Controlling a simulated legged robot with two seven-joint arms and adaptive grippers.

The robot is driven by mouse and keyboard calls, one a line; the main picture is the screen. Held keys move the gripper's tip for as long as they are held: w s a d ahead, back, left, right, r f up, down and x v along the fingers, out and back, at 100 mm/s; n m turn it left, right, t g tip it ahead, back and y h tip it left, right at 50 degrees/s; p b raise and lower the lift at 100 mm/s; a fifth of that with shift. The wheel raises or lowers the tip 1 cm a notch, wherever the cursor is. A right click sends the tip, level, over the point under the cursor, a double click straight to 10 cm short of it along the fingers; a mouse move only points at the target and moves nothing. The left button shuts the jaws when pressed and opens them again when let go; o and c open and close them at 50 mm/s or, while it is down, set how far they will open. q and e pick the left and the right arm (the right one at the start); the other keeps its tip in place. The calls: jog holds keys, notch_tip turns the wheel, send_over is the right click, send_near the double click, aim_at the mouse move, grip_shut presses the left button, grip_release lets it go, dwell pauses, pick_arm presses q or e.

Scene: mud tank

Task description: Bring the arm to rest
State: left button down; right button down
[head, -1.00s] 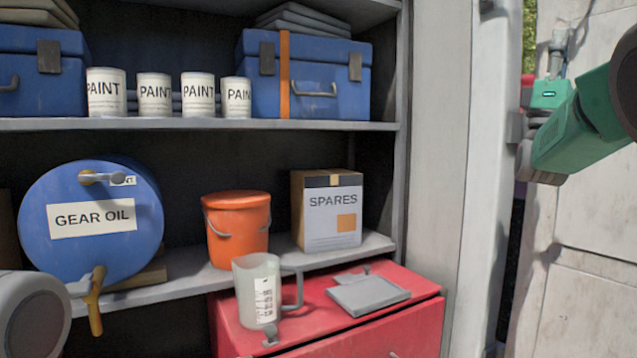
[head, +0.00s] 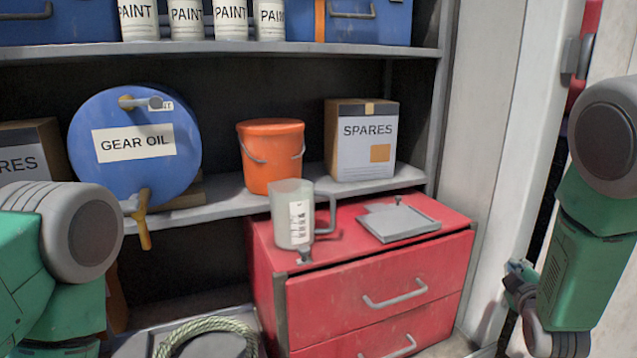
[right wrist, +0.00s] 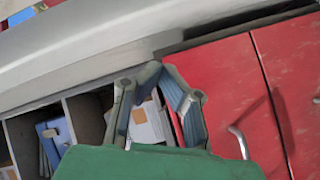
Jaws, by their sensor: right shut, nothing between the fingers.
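My right gripper (right wrist: 157,72) shows in the right wrist view with its two fingers drawn together and nothing between them. In the head view my right arm hangs down at the right edge, its green forearm (head: 580,255) pointing steeply downward beside the pale wall. Its wrist is at the lower right, and the fingertips are hard to make out there. My left arm (head: 85,235) is bent at the left edge; its gripper is out of view. The measuring jug (head: 291,225) stands upright on the red cabinet (head: 350,290), apart from both arms.
A blue gear oil drum (head: 135,185), an orange bucket (head: 272,150) and a spares box (head: 362,150) sit on the shelf. A flat grey tray-like piece (head: 398,222) lies on the cabinet. Coiled rope (head: 205,330) is at the bottom. A door frame stands near my right arm.

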jog(key=s+a+f+m+g+y, duration=0.1)
jog(key=s+a+f+m+g, duration=0.2)
jog(key=s+f, duration=0.65)
jog(key=s+a+f+m+g+y, duration=0.15)
jog(key=s+a+f+g, duration=0.25)
jog(key=s+f, duration=0.5)
jog(key=s+a+f+m+g+y, duration=0.1)
jog(key=s+a+f+m+g, duration=0.1)
jog(key=s, duration=1)
jog(key=s+a+f+m+g+y, duration=0.1)
jog(key=s+a+f+g, duration=0.3)
jog(key=s, duration=0.8)
jog(key=shift+a+f+m+g, duration=0.15)
jog(key=shift+f+m+g, duration=0.35)
jog(key=shift+g, duration=0.6)
